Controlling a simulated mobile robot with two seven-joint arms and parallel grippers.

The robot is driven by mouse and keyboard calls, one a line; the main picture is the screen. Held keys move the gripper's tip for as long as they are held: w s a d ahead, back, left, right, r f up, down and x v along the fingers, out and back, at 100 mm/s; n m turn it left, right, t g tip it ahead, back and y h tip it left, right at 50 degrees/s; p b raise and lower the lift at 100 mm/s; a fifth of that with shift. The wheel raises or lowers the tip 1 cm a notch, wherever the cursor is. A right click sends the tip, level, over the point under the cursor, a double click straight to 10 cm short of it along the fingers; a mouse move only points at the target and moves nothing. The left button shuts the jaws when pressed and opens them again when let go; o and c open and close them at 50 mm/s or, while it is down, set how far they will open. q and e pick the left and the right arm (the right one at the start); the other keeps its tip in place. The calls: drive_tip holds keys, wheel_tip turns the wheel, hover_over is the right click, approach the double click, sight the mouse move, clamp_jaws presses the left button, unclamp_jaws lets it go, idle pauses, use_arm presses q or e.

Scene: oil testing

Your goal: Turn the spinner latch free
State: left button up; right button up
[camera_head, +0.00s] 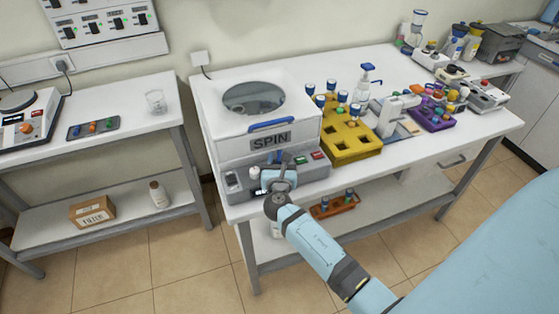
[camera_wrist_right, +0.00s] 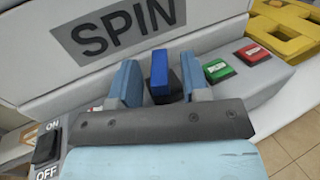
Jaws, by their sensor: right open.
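The spinner (camera_head: 235,140) is a white box marked SPIN with a round window in its lid and a blue lid handle (camera_head: 271,124). Its blue latch (camera_wrist_right: 160,75) stands upright on the front panel; in the head view it is partly hidden by my gripper. My right gripper (camera_wrist_right: 160,82) is at the front panel, its two light-blue fingers apart, one on each side of the latch. I see a gap beside the latch, so it does not look clamped. In the head view the right gripper (camera_head: 277,173) covers part of the panel. My left gripper is not in view.
Green (camera_wrist_right: 217,70) and red (camera_wrist_right: 252,53) buttons sit close right of the gripper. An ON/OFF switch (camera_wrist_right: 46,146) is at the left. A yellow rack (camera_head: 358,148) with capped vials stands right of the spinner. A lower shelf (camera_head: 280,240) lies under the table.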

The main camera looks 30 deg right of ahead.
drive_tip(key=shift+c, duration=0.2)
clamp_jaws()
drive_tip(key=shift+d+r+n+t+y+p, duration=0.2)
drive_tip(key=shift+n+t+y+p, duration=0.25)
drive_tip(key=shift+n+y, duration=0.2)
drive_tip(key=shift+s+n+t+y, duration=0.1)
drive_tip(key=shift+n+t+y, duration=0.25)
drive_tip(key=shift+y, duration=0.4)
drive_tip(key=shift+d+f+n+t+y, duration=0.15)
drive_tip(key=shift+n+t+y, duration=0.15)
drive_tip(key=shift+n+y, duration=0.3)
drive_tip(key=shift+n+t+y, duration=0.3)
drive_tip(key=shift+n+y, duration=0.3)
drive_tip(key=shift+y, duration=0.6)
drive_tip(key=shift+o, duration=0.2)
unclamp_jaws()
